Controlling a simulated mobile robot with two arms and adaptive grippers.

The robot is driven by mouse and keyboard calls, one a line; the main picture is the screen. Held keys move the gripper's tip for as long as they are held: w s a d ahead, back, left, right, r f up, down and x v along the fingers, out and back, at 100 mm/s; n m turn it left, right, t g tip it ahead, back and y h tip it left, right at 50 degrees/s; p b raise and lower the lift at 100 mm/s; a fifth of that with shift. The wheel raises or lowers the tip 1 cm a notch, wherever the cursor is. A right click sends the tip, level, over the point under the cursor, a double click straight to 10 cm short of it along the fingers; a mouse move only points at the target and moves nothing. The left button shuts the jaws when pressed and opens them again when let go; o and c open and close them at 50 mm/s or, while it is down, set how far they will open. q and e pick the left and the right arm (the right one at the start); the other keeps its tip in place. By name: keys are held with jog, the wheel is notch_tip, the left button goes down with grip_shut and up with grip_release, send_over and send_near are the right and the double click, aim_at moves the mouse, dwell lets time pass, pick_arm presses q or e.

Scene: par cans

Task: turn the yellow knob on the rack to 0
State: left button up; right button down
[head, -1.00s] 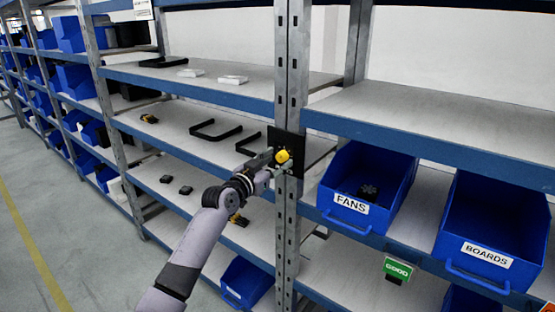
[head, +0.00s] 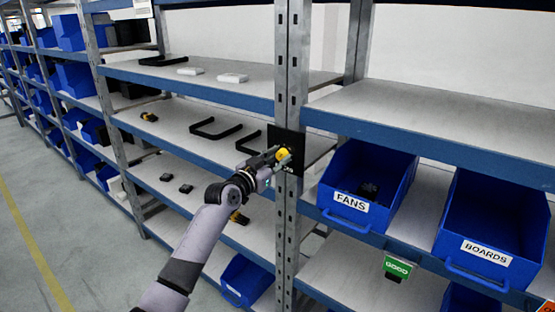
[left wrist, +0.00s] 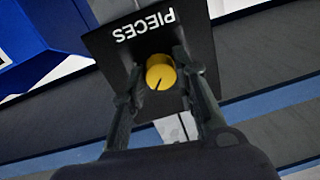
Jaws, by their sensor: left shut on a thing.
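The yellow knob (head: 283,153) sits on a black plate (head: 288,138) fixed to the rack's upright post. My left gripper (head: 277,157) is at the plate, shut on the knob. In the left wrist view the knob (left wrist: 160,72) shows between the two fingers, one on each side, with a dark pointer line running toward its lower left. The plate (left wrist: 110,45) carries the word PIECES, upside down in that view. I cannot see a 0 or other scale marks. My right gripper is not in view.
Blue bins labelled FANS (head: 350,202) and BOARDS (head: 487,251) stand on the shelf right of the post (head: 290,240). A green GOOD tag (head: 397,267) hangs below. Black handles (head: 215,128) lie on the shelf to the left. The floor at left is clear.

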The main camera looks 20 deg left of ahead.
pick_arm(q)
grip_shut()
